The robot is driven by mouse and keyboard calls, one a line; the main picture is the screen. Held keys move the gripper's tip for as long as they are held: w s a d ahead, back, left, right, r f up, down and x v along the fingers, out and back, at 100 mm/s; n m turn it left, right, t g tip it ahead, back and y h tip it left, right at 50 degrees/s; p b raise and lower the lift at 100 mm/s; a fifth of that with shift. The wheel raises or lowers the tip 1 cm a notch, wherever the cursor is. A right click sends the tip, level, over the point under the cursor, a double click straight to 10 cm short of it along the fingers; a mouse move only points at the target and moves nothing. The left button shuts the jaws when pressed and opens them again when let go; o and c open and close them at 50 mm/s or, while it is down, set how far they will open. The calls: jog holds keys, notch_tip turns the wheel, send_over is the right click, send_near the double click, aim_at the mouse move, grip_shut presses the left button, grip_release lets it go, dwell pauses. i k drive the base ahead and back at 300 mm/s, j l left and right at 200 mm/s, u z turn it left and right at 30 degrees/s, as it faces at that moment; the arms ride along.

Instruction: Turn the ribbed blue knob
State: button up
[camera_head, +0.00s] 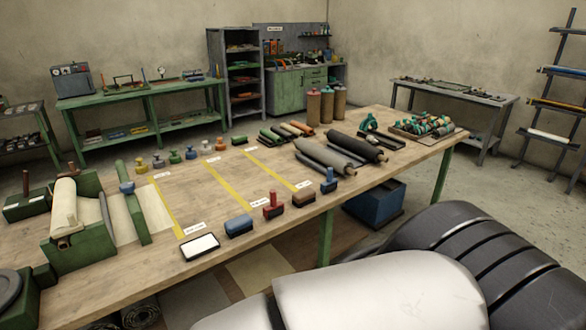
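A small blue knob (127,187) sits at the left of the long wooden table (215,180), beside the green bar (133,200) that lies across a pale sheet. Its ribs are too small to make out. Another small blue knob-like piece (190,153) stands in a row of handled pieces along the table's far side. A blue-topped handled block (328,180) stands near the front edge. I cannot tell for sure which is the ribbed knob. Large white and dark grey parts of my own arm fill the lower right. My gripper's fingers do not show.
A green roll holder with a cream roll (64,214) stands at the table's left. Dark rolls (352,148) and a tray of green-handled tools (425,126) lie at the right. Yellow strips (222,192) cross the tabletop, mostly clear around them. A blue bin (373,203) is below.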

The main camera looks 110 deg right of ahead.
aim_at(126, 187)
jog(key=z, duration=3.6)
